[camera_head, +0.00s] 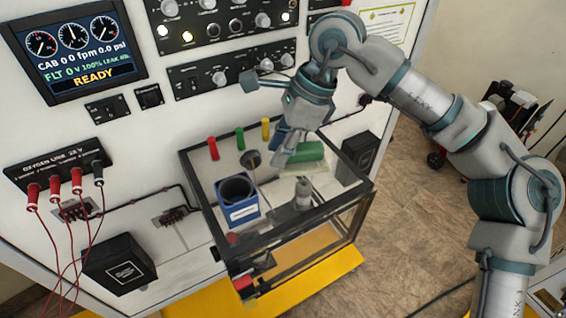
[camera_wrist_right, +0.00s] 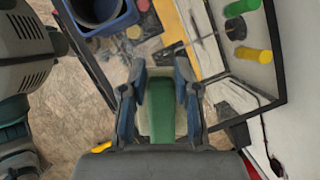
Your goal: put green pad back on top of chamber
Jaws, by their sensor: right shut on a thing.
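The green pad (camera_head: 309,152) is at my right gripper (camera_head: 286,150), over the back right part of the clear chamber with a dark frame (camera_head: 297,238). In the right wrist view the green pad (camera_wrist_right: 163,108) lies between the two fingers of my right gripper (camera_wrist_right: 161,72), which is shut on it. The gripper points down toward the chamber. I cannot tell whether the pad touches the chamber top. My left gripper is not in view.
A blue container (camera_head: 238,212) and a grey cylinder (camera_head: 302,194) show within the chamber outline. Red, green and yellow caps (camera_head: 239,138) stand along its back edge. A control panel (camera_head: 165,100) rises behind; a black box (camera_head: 119,264) sits left.

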